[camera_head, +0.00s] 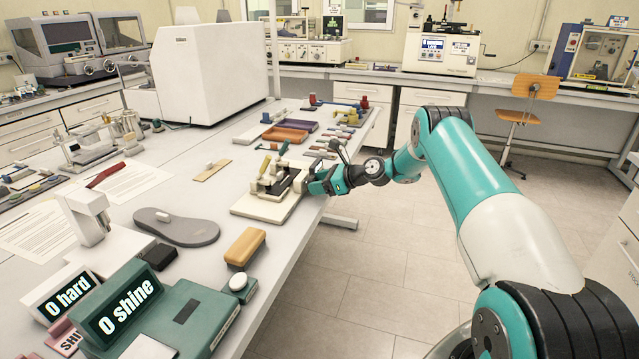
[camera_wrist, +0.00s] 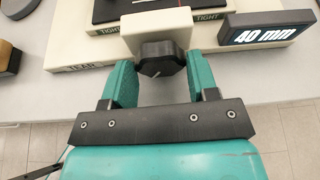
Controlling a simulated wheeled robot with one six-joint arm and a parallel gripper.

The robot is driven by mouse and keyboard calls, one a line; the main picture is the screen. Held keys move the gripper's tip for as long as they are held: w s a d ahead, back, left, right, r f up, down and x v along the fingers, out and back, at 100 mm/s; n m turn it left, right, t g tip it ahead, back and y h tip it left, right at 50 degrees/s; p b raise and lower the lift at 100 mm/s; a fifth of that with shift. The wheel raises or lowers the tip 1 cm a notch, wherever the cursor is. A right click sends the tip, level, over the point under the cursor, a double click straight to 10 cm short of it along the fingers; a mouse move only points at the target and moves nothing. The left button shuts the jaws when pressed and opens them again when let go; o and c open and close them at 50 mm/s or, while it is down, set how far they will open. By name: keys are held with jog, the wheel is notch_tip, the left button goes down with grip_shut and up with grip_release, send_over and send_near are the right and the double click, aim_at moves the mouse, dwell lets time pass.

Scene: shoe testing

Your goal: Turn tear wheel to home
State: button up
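The tear wheel (camera_wrist: 162,60) is a dark faceted knob with a pale mark on its lower face. It sits on a cream block at the front of the tear tester (camera_head: 268,205), whose base carries a partly covered TEAR label. In the wrist view my gripper (camera_wrist: 162,68) has its two teal fingers spread on either side of the wheel. Thin gaps seem to show between fingers and wheel, so I see no clear grip. In the head view my gripper (camera_head: 322,182) is at the tester's right side, over the table edge; the wheel is hidden there.
A display (camera_wrist: 268,30) reading 40 mm stands right of the wheel. A tan block (camera_head: 245,246) and a grey sole (camera_head: 176,226) lie nearer on the table (camera_head: 205,262).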

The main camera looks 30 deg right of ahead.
jog(key=c, duration=0.4)
jog(key=n+b, duration=0.1)
jog(key=n+t+h, duration=0.1)
jog(key=shift+s+a+f+n+h+b, duration=0.1)
jog(key=shift+s+f+n+h+b, duration=0.05)
jog(key=shift+n+h+b, duration=0.2)
jog(key=shift+n+t+b, duration=0.4)
jog(key=shift+n+b, duration=0.15)
jog(key=shift+b, duration=0.05)
jog(key=shift+h, duration=0.25)
jog(key=o, duration=0.9)
